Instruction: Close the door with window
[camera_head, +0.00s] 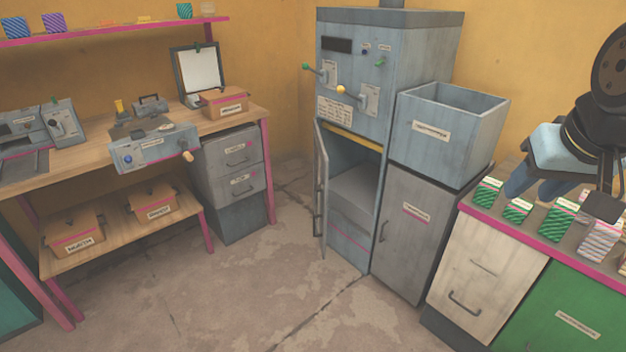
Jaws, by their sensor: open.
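The door (321,190) of the tall blue-grey press machine (352,75) stands open in the head view. It is seen nearly edge-on and swings out from the left side of the opening, so its window cannot be made out. A handle shows on the door. Behind it the machine's chamber (355,190) is open to view, with a yellow strip along its top edge. My gripper (560,197) is at the right edge of the view, open and empty, above the right counter. It is well apart from the door.
A grey cabinet (408,225) with an open bin (450,128) on top stands right of the machine. The right counter (590,262) holds striped packets (558,220). A workbench (90,165) and drawer unit (232,170) stand left. The floor (260,285) in front is clear.

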